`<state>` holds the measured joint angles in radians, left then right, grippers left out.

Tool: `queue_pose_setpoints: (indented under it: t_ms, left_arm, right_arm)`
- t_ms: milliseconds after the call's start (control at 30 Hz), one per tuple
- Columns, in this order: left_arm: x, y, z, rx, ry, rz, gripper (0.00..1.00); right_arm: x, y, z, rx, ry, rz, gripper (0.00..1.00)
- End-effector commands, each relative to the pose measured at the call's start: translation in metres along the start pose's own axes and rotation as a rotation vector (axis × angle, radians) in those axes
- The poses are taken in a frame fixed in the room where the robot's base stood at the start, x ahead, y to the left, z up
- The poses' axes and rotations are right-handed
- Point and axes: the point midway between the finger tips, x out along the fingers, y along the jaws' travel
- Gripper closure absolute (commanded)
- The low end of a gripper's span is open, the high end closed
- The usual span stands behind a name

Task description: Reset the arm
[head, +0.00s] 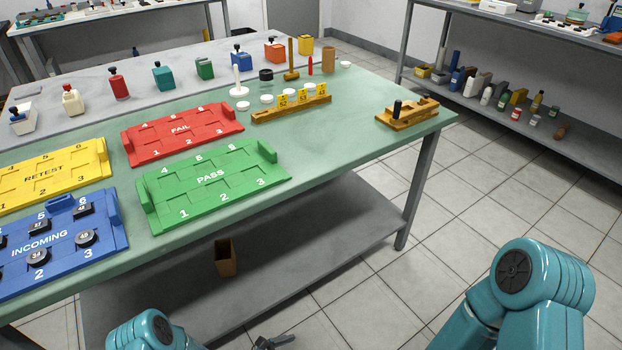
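My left arm shows only as a teal joint at the bottom left of the head view. A dark piece at the bottom edge looks like the tip of my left gripper (272,342); most of it is cut off, so its opening cannot be told. My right arm shows as teal links at the bottom right, over the tiled floor. My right gripper is out of the picture. Both arms are on the near side of the green-topped table (330,150), apart from the things on it.
The table bears a green PASS tray (212,184), a red FAIL tray (180,146), a yellow RETEST tray (45,190) and a blue INCOMING tray (110,240) with several dark round and square pieces. A wooden fixture (410,118) stands near the right corner. Floor at right is clear.

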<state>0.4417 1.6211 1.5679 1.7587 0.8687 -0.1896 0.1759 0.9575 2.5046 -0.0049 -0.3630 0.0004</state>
Motion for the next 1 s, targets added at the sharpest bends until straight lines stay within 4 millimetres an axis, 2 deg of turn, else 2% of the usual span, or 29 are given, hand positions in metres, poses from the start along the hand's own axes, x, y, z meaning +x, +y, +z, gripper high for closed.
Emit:
queue_pose_setpoints:
  t_ms: [33,100,200,267,300,400,500,733,800,1000]
  left_arm:
    - [-0.010,-0.031,0.005,0.082,0.073,-0.147,0.03]
    - [-0.033,-0.074,0.002,0.225,0.186,-0.352,0.03]
    - [-0.078,-0.114,-0.005,0.478,0.337,-0.595,0.03]
    - [-0.105,-0.126,-0.009,0.650,0.414,-0.706,0.03]
    - [-0.121,-0.129,-0.010,0.766,0.456,-0.762,0.03]
    - [-0.150,-0.128,-0.006,1.038,0.525,-0.850,0.03]
    - [-0.166,-0.122,0.005,1.279,0.554,-0.881,0.03]
    - [-0.176,-0.116,0.051,1.753,0.514,-0.826,0.03]
    - [-0.187,-0.117,0.077,1.758,0.512,-0.824,0.03]
    - [-0.208,-0.121,0.126,1.754,0.512,-0.826,0.03]
  right_arm:
    - [0.000,0.000,0.000,0.000,0.000,0.000,0.00]
    - [0.000,0.000,0.000,0.000,0.000,0.000,0.00]
    - [0.000,0.000,0.000,0.000,0.000,0.000,0.00]
    - [0.000,0.000,0.000,0.000,0.000,0.000,0.00]
    - [0.000,0.000,0.000,0.000,0.000,0.000,0.00]
    - [0.000,0.000,0.000,0.000,0.000,0.000,0.00]
    - [0.000,0.000,0.000,0.000,0.000,0.000,0.00]
    - [0.000,0.000,0.000,0.000,0.000,0.000,0.00]
    - [-0.028,-0.010,0.001,0.000,-0.001,0.000,0.00]
    - [-0.079,-0.029,0.002,0.000,0.000,0.000,0.00]
